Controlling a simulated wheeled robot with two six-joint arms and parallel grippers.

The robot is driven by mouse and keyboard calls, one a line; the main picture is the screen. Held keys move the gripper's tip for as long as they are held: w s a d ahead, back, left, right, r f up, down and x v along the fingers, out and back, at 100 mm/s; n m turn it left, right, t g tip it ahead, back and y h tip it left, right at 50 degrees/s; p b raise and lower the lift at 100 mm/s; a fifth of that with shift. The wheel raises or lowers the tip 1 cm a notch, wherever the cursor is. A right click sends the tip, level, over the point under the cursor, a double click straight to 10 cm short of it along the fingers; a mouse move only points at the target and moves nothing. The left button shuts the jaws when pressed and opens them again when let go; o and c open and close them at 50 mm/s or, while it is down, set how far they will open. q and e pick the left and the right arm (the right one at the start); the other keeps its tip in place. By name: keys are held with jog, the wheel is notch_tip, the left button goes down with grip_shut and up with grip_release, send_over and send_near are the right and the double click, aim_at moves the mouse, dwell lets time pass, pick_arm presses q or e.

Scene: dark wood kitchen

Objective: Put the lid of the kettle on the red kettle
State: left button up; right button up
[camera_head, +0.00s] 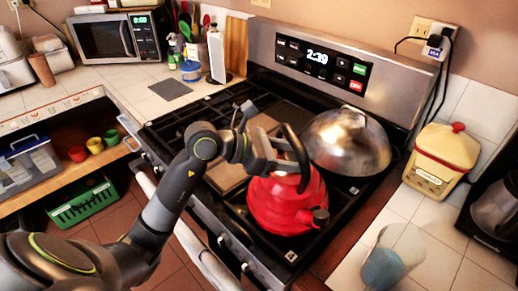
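The red kettle (287,204) stands upright on the front right of the stove, its black spout end pointing toward the lower right. Its black arched handle (301,160) rises above its top. My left gripper (276,156) reaches in from the left and is at the top of the kettle, beside or partly under the handle. The gripper hides the kettle's top opening. I cannot make out the lid, nor whether the fingers are closed on anything. My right gripper is not in view.
A large metal dome (347,142) sits on the stove behind the kettle. A flat brown board (232,172) lies on the burners to the left. A yellow and red canister (440,160) and a clear container (393,257) stand on the right counter.

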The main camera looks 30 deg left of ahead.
pick_arm(q)
jog(key=b+v, duration=0.1)
jog(key=v, duration=1)
dwell(0.3)
jog(key=shift+s, duration=0.1)
dwell(0.4)
